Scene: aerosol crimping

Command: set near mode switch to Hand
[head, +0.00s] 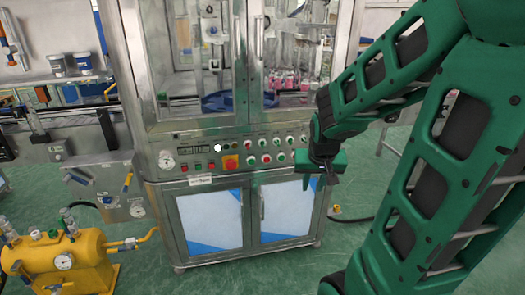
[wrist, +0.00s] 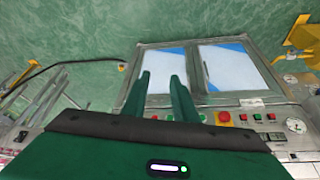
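The control panel (head: 205,161) of the crimping machine is a metal strip with several small red, green and white buttons or knobs and a yellow-backed red stop button (head: 230,162). I cannot tell which small knob is the near mode switch, or its setting. My gripper (head: 321,180) hangs at the panel's right end in the head view, in front of the cabinet. In the wrist view my gripper (wrist: 160,76) has two green fingers apart with nothing between them. The panel appears upside down there, partly hidden behind the gripper body, with a red button (wrist: 224,116) to the right of the fingers.
Cabinet doors (head: 211,220) with white and blue panels lie below the control panel. A yellow tank (head: 65,262) with a gauge stands at lower left. A conveyor (head: 75,118) joins the machine's left side. The green floor (head: 300,270) in front is clear.

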